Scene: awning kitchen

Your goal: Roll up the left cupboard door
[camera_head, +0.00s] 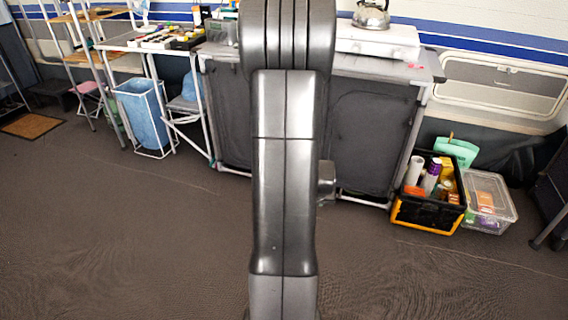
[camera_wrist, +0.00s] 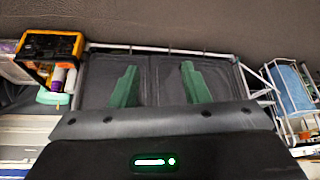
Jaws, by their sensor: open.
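The cupboard is a low grey unit with two dark fabric doors in a pale frame. In the head view the left cupboard door (camera_head: 228,115) is partly hidden behind my arm; the right door (camera_head: 370,140) shows more fully. Both look rolled down. The wrist view is upside down, so the left door (camera_wrist: 222,78) is on its right side and the right door (camera_wrist: 100,75) on its left. My gripper (camera_wrist: 160,66) has two green fingers spread apart with nothing between them, in front of the doors. The head view does not show the gripper.
A black and orange crate (camera_head: 428,212) of bottles and a clear plastic box (camera_head: 489,212) stand right of the cupboard. A blue bin (camera_head: 142,114) in a white frame stands left. A stove with a kettle (camera_head: 371,14) is on top. The floor in front is clear.

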